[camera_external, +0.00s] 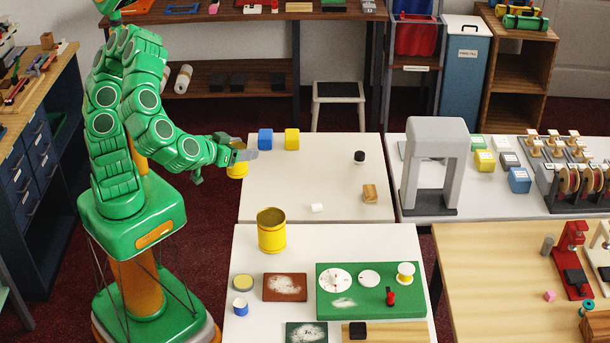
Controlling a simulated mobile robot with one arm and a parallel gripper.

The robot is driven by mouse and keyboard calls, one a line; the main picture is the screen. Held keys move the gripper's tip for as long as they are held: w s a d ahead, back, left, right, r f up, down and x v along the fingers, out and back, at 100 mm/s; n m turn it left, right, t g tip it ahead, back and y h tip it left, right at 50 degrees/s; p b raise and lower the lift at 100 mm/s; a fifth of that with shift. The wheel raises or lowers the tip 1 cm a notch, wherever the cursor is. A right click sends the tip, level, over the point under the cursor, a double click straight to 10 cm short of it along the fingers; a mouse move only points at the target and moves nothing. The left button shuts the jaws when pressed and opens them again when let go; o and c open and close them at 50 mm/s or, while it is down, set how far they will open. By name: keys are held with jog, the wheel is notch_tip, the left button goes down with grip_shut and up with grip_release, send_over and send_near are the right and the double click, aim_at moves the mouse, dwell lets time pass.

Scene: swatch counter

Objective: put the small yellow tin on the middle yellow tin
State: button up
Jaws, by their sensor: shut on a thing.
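My gripper (240,153) is at the left edge of the far white table, shut on a small yellow tin (237,172). The tin hangs below the fingers, and the arm partly hides its upper part. A larger yellow tin (271,234) stands upright on the near white table (330,243), with a dark open-looking top. It is below and to the right of my gripper in the picture, apart from the held tin.
A blue block (265,138) and a yellow block (292,139) stand close to the right of my gripper. A round yellow-topped piece (243,282), a brown board (285,288) and a green board (330,300) lie on the near table. Clear table lies right of the larger tin.

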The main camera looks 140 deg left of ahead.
jog(key=s+d+f+n+g, duration=0.1)
jog(key=s+f, duration=0.1)
jog(key=s, duration=0.3)
send_over(275, 214)
jog(key=shift+a+f, duration=0.1)
jog(key=shift+f, duration=6.2)
jog(key=shift+f, duration=0.1)
jog(key=o, duration=1.3)
jog(key=shift+c, duration=0.2)
